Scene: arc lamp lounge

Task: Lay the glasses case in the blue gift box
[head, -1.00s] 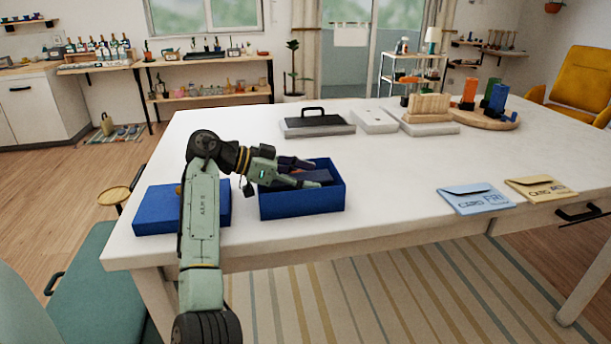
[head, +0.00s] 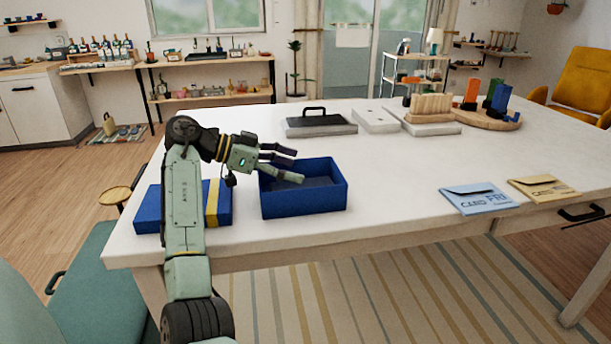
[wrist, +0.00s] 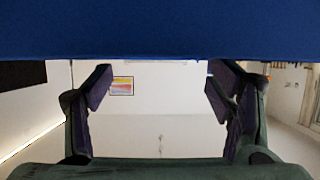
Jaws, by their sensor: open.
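The blue gift box (head: 305,201) stands open on the white table, near its front edge. A dark, low shape (head: 322,183) lies inside it and looks like the glasses case; the front wall and my fingers hide part of it, so its outline is unclear. My gripper (head: 298,165) is open, with its fingertips above the left part of the box. In the wrist view my fingers (wrist: 160,92) are spread with nothing between them, and a blue surface, likely the box, fills the top edge.
A blue lid with a yellow ribbon (head: 212,203) lies left of the box, partly behind my arm. Two envelopes (head: 478,198) (head: 543,189) lie right. The table between box and envelopes is clear.

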